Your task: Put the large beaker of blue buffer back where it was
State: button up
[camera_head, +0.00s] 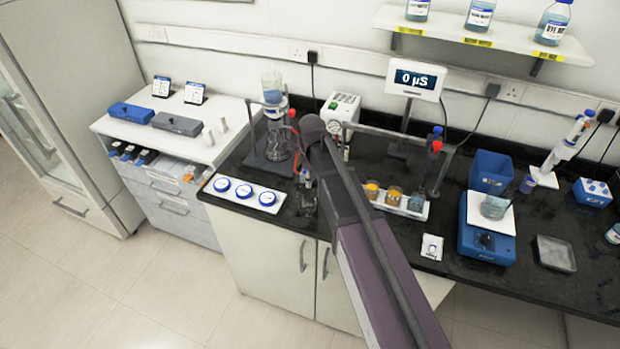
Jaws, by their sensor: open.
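A clear beaker of pale blue liquid (493,207) stands upright on the white top of a blue stirrer-like device (487,243) at the right. I cannot tell if it is the large beaker of blue buffer. Another glass vessel with blue liquid (272,92) sits high on a stand at the back left. My gripper (307,208) is low over the front of the black bench, pointing down, beside the white tray of blue-lidded dishes. It is open, small and dark here; I see nothing between its fingers. My arm hides part of the bench behind it.
A tray with amber-filled beakers (396,203) lies right of my arm. Clamp stands (436,160) and a display reading 0 µS (416,79) rise behind it. A blue bin (490,172) and a pipette stand (560,150) are at the right. The white tray (242,194) is left of my gripper.

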notch_tip(320, 180, up, 7)
jog(key=p, duration=0.6)
jog(key=shift+r+p, duration=0.2)
jog(key=shift+p, duration=0.2)
jog(key=shift+d, duration=0.15)
dwell(0.4)
jog(key=s+d+n, duration=1.6)
jog(key=d+n, duration=0.1)
jog(key=n, duration=0.5)
jog(key=shift+s+d, duration=0.2)
jog(key=shift+d, duration=0.15)
dwell(0.6)
notch_tip(320, 180, down, 6)
jog(key=b, duration=0.6)
